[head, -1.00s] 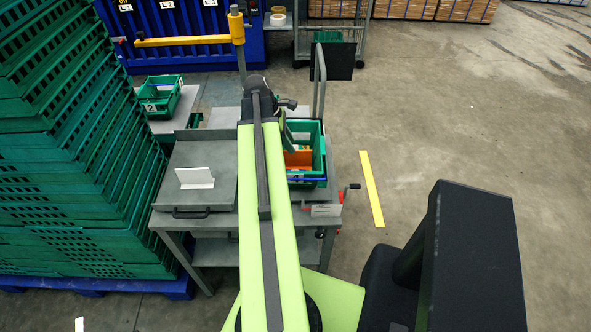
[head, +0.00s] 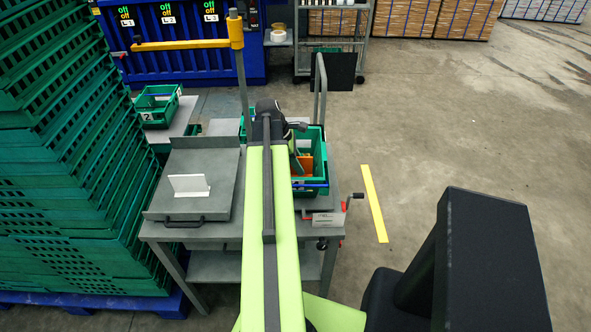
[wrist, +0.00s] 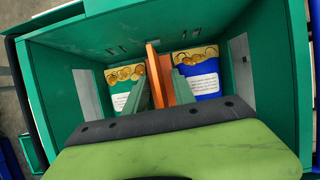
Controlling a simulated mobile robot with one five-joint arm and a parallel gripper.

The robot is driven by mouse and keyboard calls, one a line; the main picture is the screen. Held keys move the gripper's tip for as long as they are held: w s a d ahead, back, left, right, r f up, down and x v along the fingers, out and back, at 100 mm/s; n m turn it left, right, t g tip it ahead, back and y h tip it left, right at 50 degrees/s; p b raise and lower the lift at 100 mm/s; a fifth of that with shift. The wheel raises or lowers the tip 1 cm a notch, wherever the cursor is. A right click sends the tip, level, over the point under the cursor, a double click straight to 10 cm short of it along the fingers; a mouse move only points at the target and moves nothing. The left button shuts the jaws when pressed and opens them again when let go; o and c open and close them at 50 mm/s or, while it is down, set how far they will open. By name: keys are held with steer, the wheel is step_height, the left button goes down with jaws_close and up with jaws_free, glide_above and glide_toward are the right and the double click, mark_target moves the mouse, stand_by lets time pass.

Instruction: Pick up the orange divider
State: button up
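The orange divider (wrist: 155,75) stands upright in the green crate (wrist: 95,42), between two packs. It also shows in the head view (head: 305,165), partly hidden by my arm. My gripper (wrist: 161,74) reaches down into the crate with its two green fingers apart, one on each side of the divider. I cannot tell whether either finger touches it.
The crate (head: 310,184) stands on a grey worktable beside a grey panel with a white upright plate (head: 189,186). Tall stacked green crates (head: 70,150) stand close on the left. Open floor lies to the right, marked with a yellow strip (head: 374,203).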

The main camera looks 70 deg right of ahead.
steer(key=shift+f, duration=0.2)
steer(key=shift+c, duration=0.4)
jaws_close()
